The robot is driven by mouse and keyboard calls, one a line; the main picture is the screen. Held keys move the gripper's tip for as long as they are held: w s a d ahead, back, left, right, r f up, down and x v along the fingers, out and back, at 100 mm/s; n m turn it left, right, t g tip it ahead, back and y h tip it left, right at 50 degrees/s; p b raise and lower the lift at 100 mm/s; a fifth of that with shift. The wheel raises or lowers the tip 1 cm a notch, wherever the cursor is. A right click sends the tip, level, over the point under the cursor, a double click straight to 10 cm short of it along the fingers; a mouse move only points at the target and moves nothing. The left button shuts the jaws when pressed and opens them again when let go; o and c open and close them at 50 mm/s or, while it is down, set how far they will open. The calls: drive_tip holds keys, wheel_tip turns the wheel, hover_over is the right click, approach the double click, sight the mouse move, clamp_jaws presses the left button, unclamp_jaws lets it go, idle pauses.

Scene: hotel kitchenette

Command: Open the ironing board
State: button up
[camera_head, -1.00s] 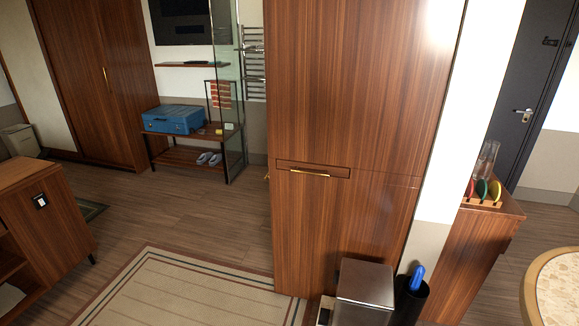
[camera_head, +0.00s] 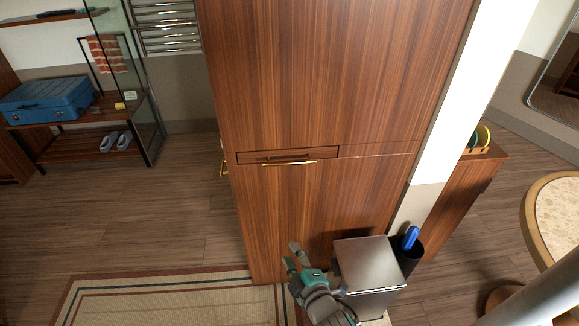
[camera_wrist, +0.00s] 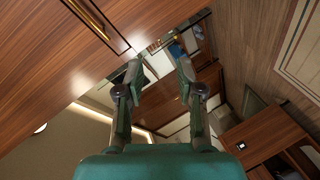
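No unfolded ironing board shows. A tall wooden cabinet (camera_head: 330,80) stands in the middle of the head view, with a narrow drawer-like panel (camera_head: 325,153) across its front. A brass bar handle (camera_head: 290,162) is on this panel, and the panel looks closed. My gripper (camera_head: 291,256) is below the handle in the head view, in front of the lower cabinet face and apart from the handle. In the wrist view, my gripper (camera_wrist: 160,66) has its two fingers spread with nothing between them. A brass handle (camera_wrist: 88,18) shows there at upper left, beyond the left finger.
A metal box-shaped bin (camera_head: 368,265) and a black holder (camera_head: 409,255) with a blue item stand at the cabinet's lower right, close to my gripper. A striped rug (camera_head: 170,305) lies at the front left. A round table (camera_head: 535,215) is at right. Floor at left is clear.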

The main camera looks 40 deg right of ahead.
drive_tip(key=w+d+r+n+h, duration=0.1)
drive_tip(key=w+d+r+h, duration=0.1)
drive_tip(key=w+d+r, duration=0.5)
drive_tip(key=n+g+h, duration=0.1)
drive_tip(key=h, duration=0.1)
approach(290, 163)
drive_tip(key=x, duration=1)
drive_tip(key=shift+w+f, duration=0.2)
drive_tip(key=shift+c, duration=0.2)
clamp_jaws()
